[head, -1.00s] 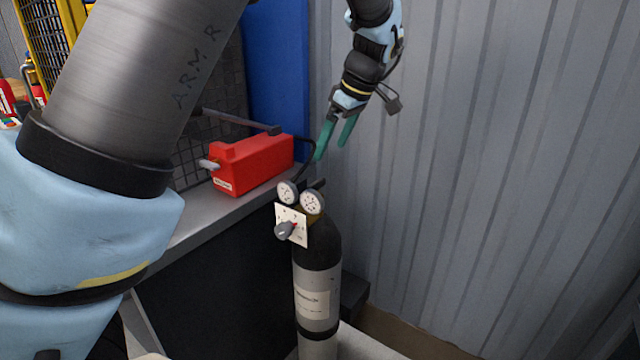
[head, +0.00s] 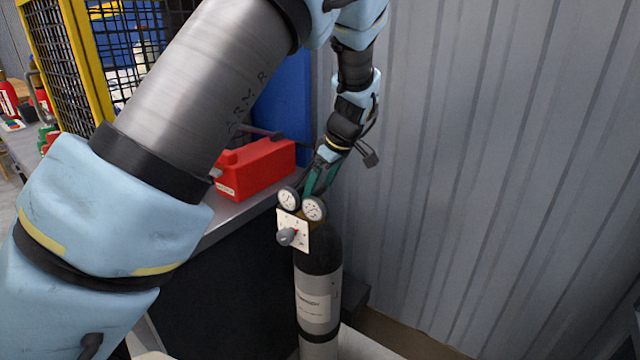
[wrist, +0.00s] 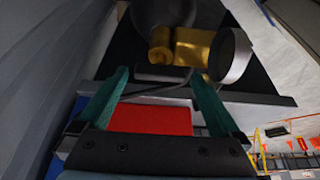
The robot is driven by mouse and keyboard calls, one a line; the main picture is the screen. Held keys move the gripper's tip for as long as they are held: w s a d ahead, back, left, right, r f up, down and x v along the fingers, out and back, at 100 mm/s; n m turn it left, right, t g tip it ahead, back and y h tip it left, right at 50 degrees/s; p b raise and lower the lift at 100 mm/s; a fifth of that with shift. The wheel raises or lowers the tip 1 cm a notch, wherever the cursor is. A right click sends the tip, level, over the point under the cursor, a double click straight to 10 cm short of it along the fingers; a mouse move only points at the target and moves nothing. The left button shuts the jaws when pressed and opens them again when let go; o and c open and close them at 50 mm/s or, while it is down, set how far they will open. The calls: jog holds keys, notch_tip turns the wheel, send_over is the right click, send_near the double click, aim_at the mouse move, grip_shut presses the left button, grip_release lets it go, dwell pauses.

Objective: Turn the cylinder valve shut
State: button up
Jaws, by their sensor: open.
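The gas cylinder (head: 318,285) stands upright, with a black shoulder and a grey labelled body. Two round gauges, one on the left (head: 288,198) and one on the right (head: 314,208), sit at its top. A white plate with a grey knob (head: 286,236) is below them. The brass valve body (wrist: 193,47) shows in the wrist view, with a short dark bar (wrist: 162,73) beside it. My gripper (head: 318,184) is open behind the gauges. In the wrist view its green fingertips (wrist: 159,75) lie either side of the dark bar; contact cannot be told.
A red box (head: 262,168) lies on the grey bench (head: 228,216) left of the cylinder. A corrugated wall (head: 500,150) is close on the right. A yellow-framed mesh guard (head: 85,70) stands at the far left.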

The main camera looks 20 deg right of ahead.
jog(key=c, duration=1.2)
jog(key=m+b, duration=0.1)
jog(key=m, duration=0.1)
jog(key=m+h+b, duration=0.1)
jog(key=m, duration=0.1)
jog(key=shift+a+f+h, duration=0.1)
jog(key=shift+h, duration=0.2)
jog(key=m+h+b, duration=0.1)
jog(key=m, duration=0.1)
jog(key=m+h+b, duration=0.1)
jog(key=m, duration=0.2)
jog(key=shift+a, duration=0.2)
jog(key=m, duration=0.2)
jog(key=m+h, duration=0.1)
jog(key=m, duration=0.1)
jog(key=shift+w+a+r+m+h+p, duration=0.1)
jog(key=shift+r+m+h+p, duration=0.1)
jog(key=shift+m+h+p, duration=0.15)
jog(key=m+g+p, duration=0.1)
jog(key=m+p, duration=0.1)
jog(key=m, duration=0.2)
jog(key=shift+g+h, duration=0.35)
jog(key=shift+g, duration=0.05)
jog(key=shift+f+m, duration=0.1)
jog(key=shift+m, duration=0.15)
